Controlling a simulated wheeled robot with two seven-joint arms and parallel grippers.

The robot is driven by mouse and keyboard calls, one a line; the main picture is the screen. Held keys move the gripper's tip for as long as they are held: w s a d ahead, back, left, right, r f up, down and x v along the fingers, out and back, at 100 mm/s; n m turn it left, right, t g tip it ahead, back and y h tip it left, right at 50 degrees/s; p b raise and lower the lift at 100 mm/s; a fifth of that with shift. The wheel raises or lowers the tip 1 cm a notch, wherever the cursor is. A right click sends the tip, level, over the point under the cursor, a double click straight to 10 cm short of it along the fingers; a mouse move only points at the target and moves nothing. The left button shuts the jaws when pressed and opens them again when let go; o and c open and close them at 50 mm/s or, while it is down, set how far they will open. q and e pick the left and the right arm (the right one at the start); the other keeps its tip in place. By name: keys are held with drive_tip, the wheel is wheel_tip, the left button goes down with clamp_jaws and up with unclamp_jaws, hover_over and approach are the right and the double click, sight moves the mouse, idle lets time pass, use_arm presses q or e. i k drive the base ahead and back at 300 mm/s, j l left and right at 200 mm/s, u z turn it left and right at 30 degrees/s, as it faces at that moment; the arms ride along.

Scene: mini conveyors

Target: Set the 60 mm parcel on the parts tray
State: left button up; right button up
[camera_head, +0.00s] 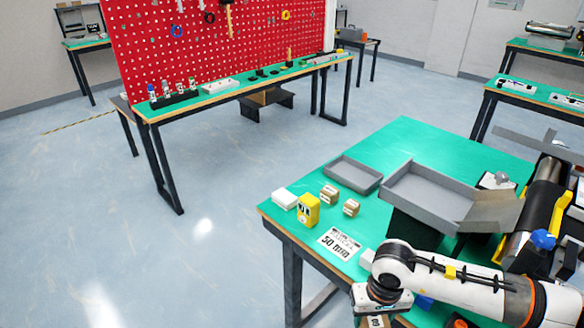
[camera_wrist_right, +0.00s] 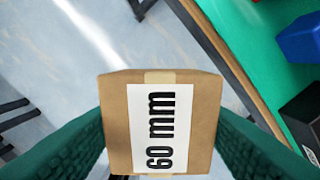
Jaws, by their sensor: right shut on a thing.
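The 60 mm parcel (camera_wrist_right: 115,120) is a brown cardboard box with a white label reading "60 mm". My right gripper (camera_wrist_right: 160,128) is shut on it, with a green finger pad on each side. In the head view, my right gripper (camera_head: 376,312) is low at the bottom, by the table's front edge, and a small part of the parcel (camera_head: 375,322) shows under it. A shallow, empty grey tray (camera_head: 354,174) lies on the green table. A larger grey tray (camera_head: 433,197) stands raised beside it at the chute; no label tells which is the parts tray. My left gripper is out of view.
On the green table (camera_head: 400,140) are two small brown boxes (camera_head: 329,193) (camera_head: 351,207), a yellow item (camera_head: 308,210), a white block (camera_head: 285,200) and a "50 mm" sign (camera_head: 340,243). A conveyor (camera_head: 540,210) stands at right. The table's back part is clear.

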sight(353, 177)
drive_tip(key=i+j+u, duration=0.25)
drive_tip(key=u, duration=0.15)
drive_tip(key=i+j+u, duration=0.3)
drive_tip(key=u, duration=0.15)
drive_tip(key=i+j+u, duration=0.1)
drive_tip(key=i+u, duration=0.3)
drive_tip(key=i+z, duration=0.15)
drive_tip(key=i, duration=0.5)
drive_tip(key=i+l+z, duration=0.1)
drive_tip(key=i+z, duration=0.2)
drive_tip(key=z, duration=0.2)
drive_tip(key=i+z, duration=0.45)
drive_tip(key=i+j+z, duration=0.2)
drive_tip(key=z, duration=0.3)
drive_tip(key=i+z, duration=0.3)
drive_tip(key=z, duration=0.15)
drive_tip(key=i+j+z, duration=0.1)
drive_tip(key=i+z, duration=0.2)
drive_tip(key=z, duration=0.2)
drive_tip(key=i+j+z, duration=0.2)
drive_tip(key=z, duration=0.25)
drive_tip(key=i, duration=0.1)
